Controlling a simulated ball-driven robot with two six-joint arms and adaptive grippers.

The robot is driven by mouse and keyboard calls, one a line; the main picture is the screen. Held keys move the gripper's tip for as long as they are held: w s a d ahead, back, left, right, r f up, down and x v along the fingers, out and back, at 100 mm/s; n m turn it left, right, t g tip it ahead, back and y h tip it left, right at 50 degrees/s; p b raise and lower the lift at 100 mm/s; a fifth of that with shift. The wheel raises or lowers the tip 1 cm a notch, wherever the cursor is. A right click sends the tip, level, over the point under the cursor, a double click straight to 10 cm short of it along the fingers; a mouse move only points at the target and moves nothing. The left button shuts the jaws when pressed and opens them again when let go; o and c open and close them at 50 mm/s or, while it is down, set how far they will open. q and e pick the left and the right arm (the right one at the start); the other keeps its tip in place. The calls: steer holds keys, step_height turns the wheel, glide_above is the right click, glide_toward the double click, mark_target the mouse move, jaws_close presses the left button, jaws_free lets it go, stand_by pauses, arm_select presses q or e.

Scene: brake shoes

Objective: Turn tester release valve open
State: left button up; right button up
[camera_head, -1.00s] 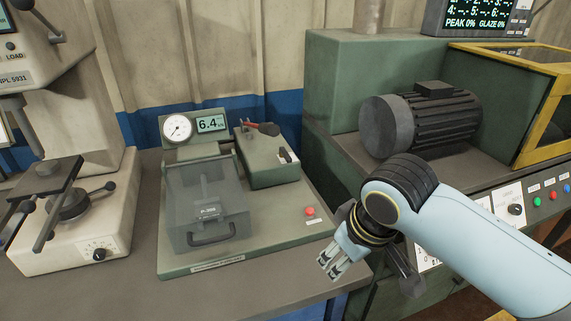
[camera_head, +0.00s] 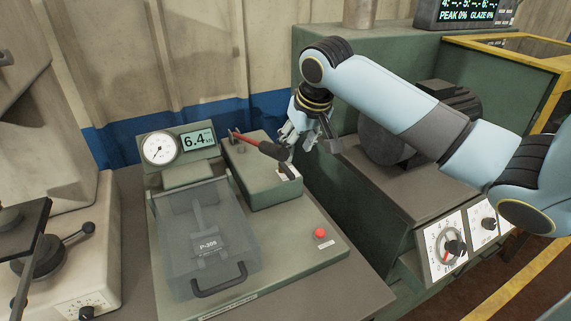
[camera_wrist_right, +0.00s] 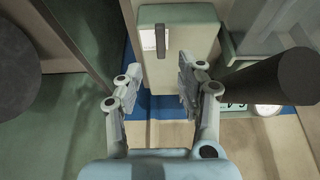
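The tester (camera_head: 290,262) is a green bench unit with a round gauge (camera_head: 160,149), a display reading 6.4 (camera_head: 198,140) and a clear cover (camera_head: 205,235). A pump-like lever with a red shaft (camera_head: 245,139) and dark grip rises over its green box (camera_head: 262,185). A white plate with a small dark handle (camera_head: 288,171), apparently the release valve, is on the box's right end. The wrist view shows the white plate (camera_wrist_right: 154,38) ahead of the fingers. My right gripper (camera_head: 298,138) is open and empty beside the lever's grip; the wrist view shows the finger gap (camera_wrist_right: 155,85). My left gripper is out of view.
The dark lever grip (camera_wrist_right: 262,72) is close to the right finger in the wrist view. A green machine with a dark motor (camera_head: 385,142) stands to the right. A red button (camera_head: 320,233) is on the tester's base. Another press (camera_head: 75,215) is at left.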

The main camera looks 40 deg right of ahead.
glide_above(289, 171)
steer(key=s, duration=0.2)
steer(key=f, duration=0.5)
steer(key=shift+a, duration=0.4)
steer(key=shift+x, duration=1.95)
steer(key=shift+c, duration=1.9)
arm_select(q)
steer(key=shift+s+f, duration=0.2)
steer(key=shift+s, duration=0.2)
arm_select(e)
jaws_close()
